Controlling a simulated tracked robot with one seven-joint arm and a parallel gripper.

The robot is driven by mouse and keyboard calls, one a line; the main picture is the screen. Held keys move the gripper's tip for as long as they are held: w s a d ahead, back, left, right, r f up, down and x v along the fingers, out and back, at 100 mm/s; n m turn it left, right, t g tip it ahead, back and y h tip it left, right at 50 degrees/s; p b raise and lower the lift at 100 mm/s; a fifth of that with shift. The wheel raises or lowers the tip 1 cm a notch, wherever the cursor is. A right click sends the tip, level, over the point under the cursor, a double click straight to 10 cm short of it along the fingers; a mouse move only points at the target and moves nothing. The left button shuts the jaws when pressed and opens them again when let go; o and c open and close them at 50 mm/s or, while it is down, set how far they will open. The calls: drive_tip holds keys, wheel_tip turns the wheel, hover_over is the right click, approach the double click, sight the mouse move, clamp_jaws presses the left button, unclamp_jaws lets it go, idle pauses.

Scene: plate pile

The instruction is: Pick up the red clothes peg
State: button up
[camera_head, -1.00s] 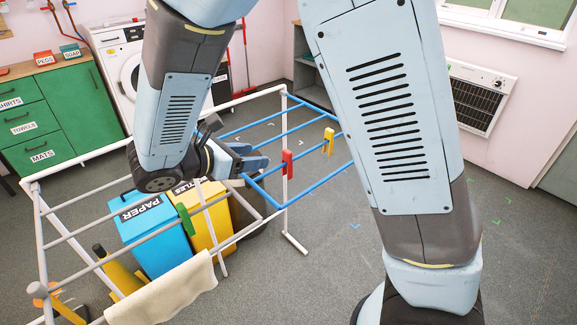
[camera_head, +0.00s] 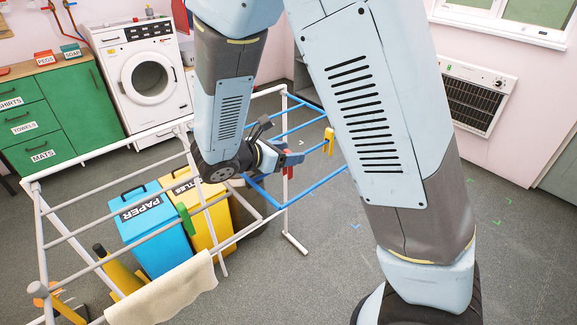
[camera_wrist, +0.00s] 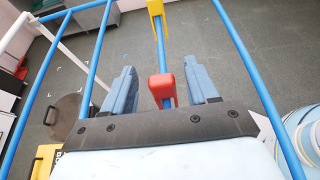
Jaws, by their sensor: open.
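The red clothes peg (camera_head: 289,163) sits on a blue rail of the drying rack (camera_head: 268,193). In the head view it is partly hidden by my gripper (camera_head: 286,158).
A yellow peg (camera_head: 329,142) is farther along the same rail, ahead of my fingers in the wrist view (camera_wrist: 156,9). A green peg (camera_head: 186,220) and a cream cloth (camera_head: 165,294) hang on the white rack. Blue (camera_head: 152,232) and yellow (camera_head: 207,225) bins stand below.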

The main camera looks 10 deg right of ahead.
drive_tip(key=shift+d, duration=0.15)
drive_tip(key=c, duration=1)
